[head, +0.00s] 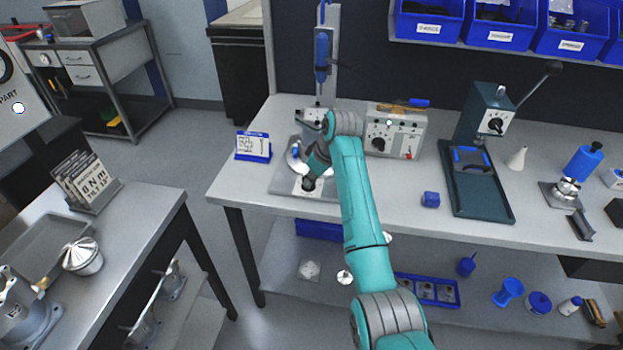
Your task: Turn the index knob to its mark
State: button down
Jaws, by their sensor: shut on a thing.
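My gripper (309,178) points down over a grey metal fixture (284,182) near the table's front left. It is shut on the index knob, a small dark piece at the fixture's front. The arm and gripper hide most of the knob, and its mark cannot be made out. A silvery curved part of the fixture shows left of the gripper.
A grey box with a black dial (379,144) stands behind my arm. A blue-framed card (253,146) is left of the fixture. The table between block and arm is clear.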

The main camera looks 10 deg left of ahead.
jog(key=m, duration=0.2)
jog(key=m+t, duration=0.1)
jog(key=m, duration=0.1)
jog(key=shift+s+a+h, duration=0.15)
jog(key=shift+s+h, duration=0.05)
jog(key=shift+h, duration=0.2)
jog(key=shift+a+m+t+h, duration=0.1)
jog(key=shift+m+t+h, duration=0.45)
jog(key=shift+m, duration=1.35)
jog(key=c, duration=1.2)
grip_release()
jog(key=shift+s+r, duration=0.1)
jog(key=v, duration=1.1)
jog(key=shift+s+a+r, duration=0.1)
jog(key=shift+r, duration=0.3)
jog(key=shift+s, duration=0.1)
